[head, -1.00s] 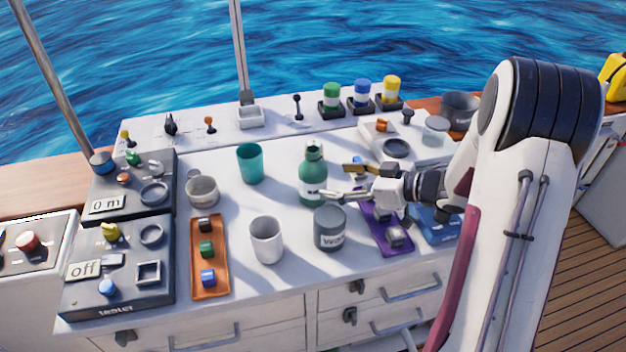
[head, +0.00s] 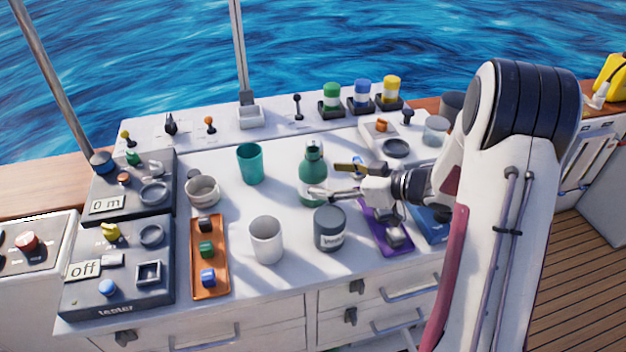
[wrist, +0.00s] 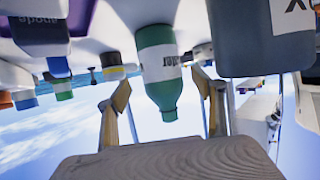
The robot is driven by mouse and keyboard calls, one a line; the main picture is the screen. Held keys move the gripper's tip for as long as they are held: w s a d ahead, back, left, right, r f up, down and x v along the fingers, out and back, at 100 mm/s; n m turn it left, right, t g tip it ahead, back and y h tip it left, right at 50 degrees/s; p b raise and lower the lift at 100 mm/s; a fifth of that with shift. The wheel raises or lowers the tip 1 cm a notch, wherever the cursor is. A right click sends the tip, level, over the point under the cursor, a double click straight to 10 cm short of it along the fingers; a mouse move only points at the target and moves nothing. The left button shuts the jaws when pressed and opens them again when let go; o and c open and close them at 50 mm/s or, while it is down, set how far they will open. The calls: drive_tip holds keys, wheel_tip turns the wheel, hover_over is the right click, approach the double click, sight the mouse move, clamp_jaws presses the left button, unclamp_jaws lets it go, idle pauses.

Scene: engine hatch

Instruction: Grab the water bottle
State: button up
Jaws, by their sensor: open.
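The water bottle (head: 313,178) is green with a white label and stands upright on the white worktop, near its middle. My gripper (head: 328,180) is open beside the bottle's right side, with its fingers pointing left towards it. In the wrist view, which is upside down, the bottle (wrist: 158,70) shows between the two spread fingers (wrist: 163,105). One fingertip overlaps the bottle's lower edge in the head view; I cannot tell whether it touches.
A grey labelled jar (head: 330,230) stands close in front of the bottle and gripper. A teal cup (head: 250,164) and a white mug (head: 266,241) stand to the left. A purple tray (head: 384,232) lies under the arm.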

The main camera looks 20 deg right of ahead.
sight(313, 176)
drive_tip(key=shift+w+a+f, duration=0.1)
drive_tip(key=shift+w+a, duration=0.4)
drive_tip(key=shift+a, duration=0.1)
drive_tip(key=shift+r+x, duration=0.2)
drive_tip(key=shift+x, duration=1.7)
drive_tip(key=c, duration=1.5)
